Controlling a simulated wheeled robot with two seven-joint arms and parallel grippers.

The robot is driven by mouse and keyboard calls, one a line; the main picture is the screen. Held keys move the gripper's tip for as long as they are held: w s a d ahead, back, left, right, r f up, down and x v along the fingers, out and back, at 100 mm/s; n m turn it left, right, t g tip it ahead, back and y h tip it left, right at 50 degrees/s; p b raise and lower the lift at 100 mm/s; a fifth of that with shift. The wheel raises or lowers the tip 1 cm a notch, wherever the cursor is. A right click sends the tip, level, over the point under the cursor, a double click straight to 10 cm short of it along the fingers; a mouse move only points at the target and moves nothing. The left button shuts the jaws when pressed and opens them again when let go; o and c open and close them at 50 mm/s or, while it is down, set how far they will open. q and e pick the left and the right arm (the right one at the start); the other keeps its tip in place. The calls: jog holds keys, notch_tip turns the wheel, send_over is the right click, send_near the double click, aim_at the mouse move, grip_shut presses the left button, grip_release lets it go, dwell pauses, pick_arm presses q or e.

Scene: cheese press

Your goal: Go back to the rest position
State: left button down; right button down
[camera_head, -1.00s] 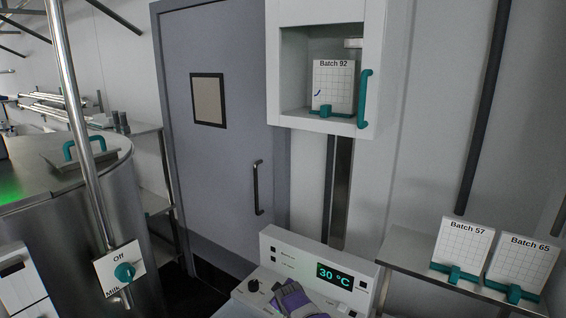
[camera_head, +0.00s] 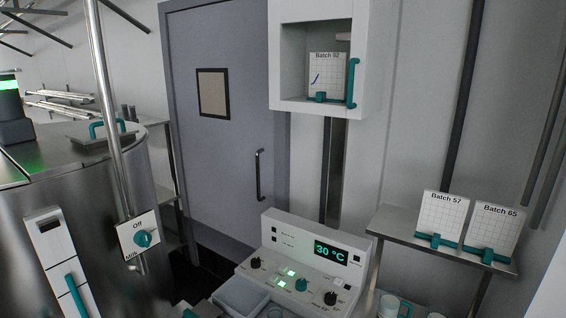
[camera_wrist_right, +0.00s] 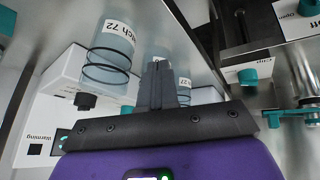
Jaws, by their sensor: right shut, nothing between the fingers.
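My right gripper (camera_wrist_right: 157,72) shows in the right wrist view. Its dark fingers are together with nothing between them, above the purple wrist housing. In that view it is near a clear cylinder labelled "ch 72" (camera_wrist_right: 108,55), with no visible hold on it. Neither gripper shows in the head view. My left gripper is in neither current view.
A control panel reading 30 °C (camera_head: 330,252) stands at lower middle. A shelf (camera_head: 395,224) at right holds cards Batch 57 (camera_head: 440,215) and Batch 65 (camera_head: 492,228). A wall cabinet (camera_head: 290,55) holds another card. A steel vat (camera_head: 60,190) stands at left.

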jog(key=s+d+f+m+g+b, duration=0.2)
jog(key=s+d+f+m, duration=0.1)
jog(key=s+f, duration=0.7)
jog(key=s+f+m+g+y+b, duration=0.1)
jog(key=s+f+m+b, duration=0.1)
jog(key=s, duration=1.1)
jog(key=s+a+f+m+g+y+b, duration=0.1)
jog(key=s+f+m+g+b, duration=0.1)
jog(key=s, duration=1)
jog(key=shift+s+a+f+m+y, duration=0.15)
jog(key=shift+s+f+m+y, duration=0.35)
jog(key=shift+m, duration=0.6)
jog(key=shift+w, duration=0.2)
